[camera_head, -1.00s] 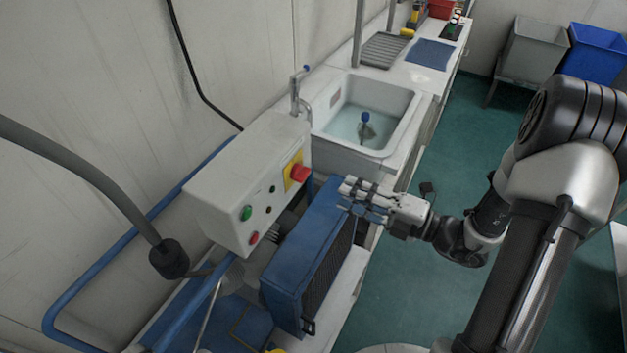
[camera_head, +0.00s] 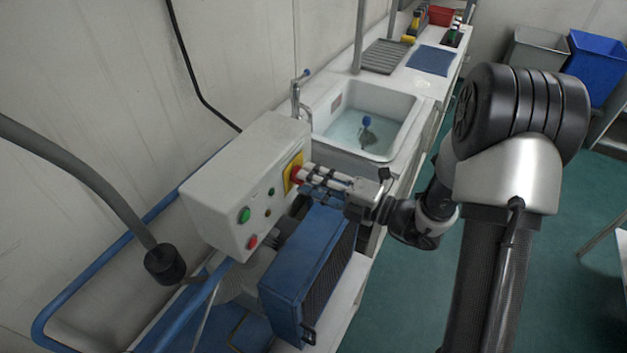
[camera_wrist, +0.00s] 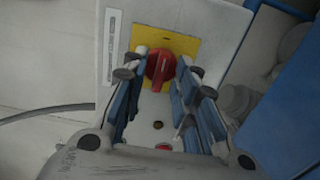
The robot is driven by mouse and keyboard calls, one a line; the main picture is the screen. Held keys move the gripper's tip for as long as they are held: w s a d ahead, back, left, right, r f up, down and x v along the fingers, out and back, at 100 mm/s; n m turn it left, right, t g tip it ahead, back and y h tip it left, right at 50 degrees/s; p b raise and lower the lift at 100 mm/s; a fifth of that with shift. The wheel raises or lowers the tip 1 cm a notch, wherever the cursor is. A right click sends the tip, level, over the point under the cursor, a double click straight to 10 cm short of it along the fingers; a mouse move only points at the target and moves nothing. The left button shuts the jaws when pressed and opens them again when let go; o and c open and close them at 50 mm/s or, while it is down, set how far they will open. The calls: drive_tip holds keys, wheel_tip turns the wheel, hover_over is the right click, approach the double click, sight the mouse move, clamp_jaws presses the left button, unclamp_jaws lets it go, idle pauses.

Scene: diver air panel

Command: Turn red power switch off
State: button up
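The red power switch (camera_wrist: 160,68) is a rotary knob on a yellow plate (camera_wrist: 180,43) on the front of the light grey control box (camera_head: 235,180). In the wrist view its grip ridge runs roughly up and down. In the head view the red switch (camera_head: 296,173) is partly covered by my fingertips. My gripper (camera_head: 308,176) is at the switch. In the wrist view my gripper (camera_wrist: 160,85) is open, with its blue-padded fingers on either side of the knob. A gap shows on the right side; whether the left finger touches the knob is unclear.
A green button (camera_head: 245,215) and a red button (camera_head: 252,242) sit lower on the box, with small indicators between. A blue louvred unit (camera_head: 305,265) stands just below my gripper. A sink (camera_head: 375,115) with a tap lies behind. Open floor is at right.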

clamp_jaws()
drive_tip(key=shift+n, duration=0.3)
drive_tip(key=shift+n+b, duration=1)
drive_tip(key=shift+n, duration=7.6)
drive_tip(key=shift+o, duration=0.7)
unclamp_jaws()
